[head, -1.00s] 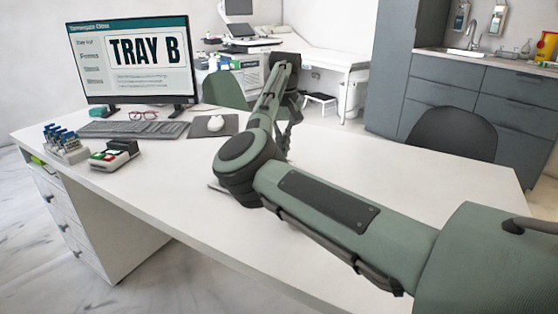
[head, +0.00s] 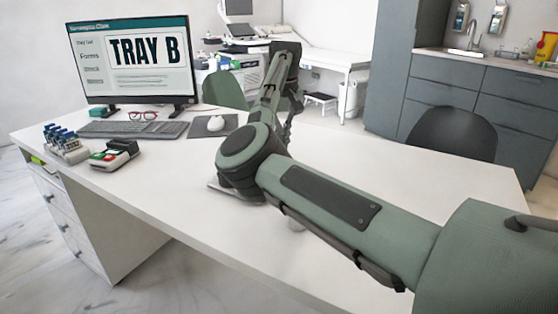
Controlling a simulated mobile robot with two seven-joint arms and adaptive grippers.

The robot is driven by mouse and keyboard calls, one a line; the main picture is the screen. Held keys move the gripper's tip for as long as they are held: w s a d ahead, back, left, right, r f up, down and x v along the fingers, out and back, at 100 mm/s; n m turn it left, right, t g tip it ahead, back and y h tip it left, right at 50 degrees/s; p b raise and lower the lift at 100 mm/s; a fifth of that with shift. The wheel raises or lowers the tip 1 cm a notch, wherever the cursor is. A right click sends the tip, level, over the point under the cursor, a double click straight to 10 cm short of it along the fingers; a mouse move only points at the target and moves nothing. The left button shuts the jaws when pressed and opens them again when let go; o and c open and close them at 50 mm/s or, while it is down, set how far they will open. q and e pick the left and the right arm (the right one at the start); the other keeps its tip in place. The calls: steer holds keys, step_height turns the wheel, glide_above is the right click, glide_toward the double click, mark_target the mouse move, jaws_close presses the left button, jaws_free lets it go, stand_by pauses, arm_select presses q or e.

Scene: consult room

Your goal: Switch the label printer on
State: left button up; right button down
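A small device (head: 114,154) with a dark top and red and green parts on its front stands on the desk at the left, in front of the keyboard. I cannot tell whether this is the label printer, and no other label printer is clear to see. My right arm reaches in from the right across the desk, bends at its elbow and points to the back. My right gripper (head: 286,122) is small and mostly hidden behind the forearm, apart from the device; its opening cannot be made out. My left gripper is not in view.
The white desk (head: 400,200) also holds a monitor (head: 135,60) reading "TRAY B", a keyboard (head: 135,129), red glasses (head: 143,115), a mouse (head: 217,123) and a rack of blue-capped tubes (head: 64,144). A flat grey thing (head: 222,190) lies partly under my elbow. A dark chair (head: 455,132) stands behind.

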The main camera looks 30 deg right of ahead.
step_height(320, 180, up, 2)
steer(key=shift+r, duration=0.15)
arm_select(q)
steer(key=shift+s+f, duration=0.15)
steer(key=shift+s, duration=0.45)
arm_select(e)
steer(key=shift+r, duration=0.85)
